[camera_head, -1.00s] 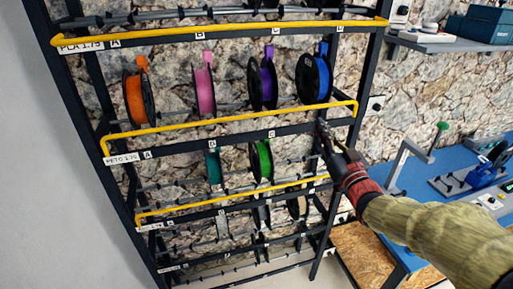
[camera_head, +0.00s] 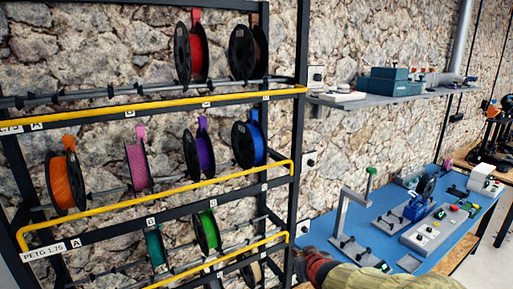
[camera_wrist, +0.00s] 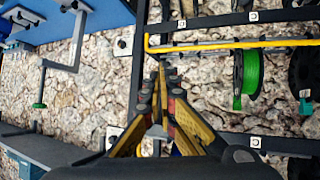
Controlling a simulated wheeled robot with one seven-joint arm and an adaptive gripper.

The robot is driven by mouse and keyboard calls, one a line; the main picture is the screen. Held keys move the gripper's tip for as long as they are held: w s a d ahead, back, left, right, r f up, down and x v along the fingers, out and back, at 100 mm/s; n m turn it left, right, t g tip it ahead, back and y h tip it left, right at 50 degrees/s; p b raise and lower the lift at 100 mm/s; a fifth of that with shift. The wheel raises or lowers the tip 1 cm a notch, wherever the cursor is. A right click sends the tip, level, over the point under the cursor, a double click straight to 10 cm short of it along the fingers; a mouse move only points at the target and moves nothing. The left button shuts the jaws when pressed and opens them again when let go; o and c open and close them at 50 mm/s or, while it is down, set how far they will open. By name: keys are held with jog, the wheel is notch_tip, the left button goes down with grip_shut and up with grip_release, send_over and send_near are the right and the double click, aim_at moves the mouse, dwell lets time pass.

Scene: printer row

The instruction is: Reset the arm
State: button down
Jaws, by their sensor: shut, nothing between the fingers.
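My gripper (camera_wrist: 162,70) shows in the wrist view with its fingertips together and nothing between them. It points toward the rack's dark upright post and the stone wall, apart from the spools. In the head view only my red and black wrist and tan sleeve show at the bottom edge; the fingers are hardly visible there. The filament rack (camera_head: 297,120) stands on the left with yellow rails. A green spool (camera_wrist: 251,74) hangs to the right of my gripper in the wrist view; it also shows in the head view (camera_head: 208,231).
The rack holds orange (camera_head: 67,184), pink (camera_head: 138,166), purple (camera_head: 204,149), blue (camera_head: 257,140) and red (camera_head: 197,53) spools. A blue workbench (camera_head: 408,262) with a grey stand (camera_head: 346,215) is at right. A wall shelf (camera_head: 390,101) with teal boxes hangs above it.

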jog(key=s+d+m+g+b, duration=0.1)
jog(key=s+d+g+b, duration=0.1)
jog(key=s, duration=1.4)
jog(key=s+d+m+g+h+b, duration=0.1)
jog(key=s+d+m+g+b, duration=0.1)
jog(key=s, duration=1.5)
jog(key=d+r+g+b, duration=0.1)
jog(key=d, duration=0.1)
jog(key=shift+s+d+h, duration=0.3)
jog(key=shift+d, duration=0.05)
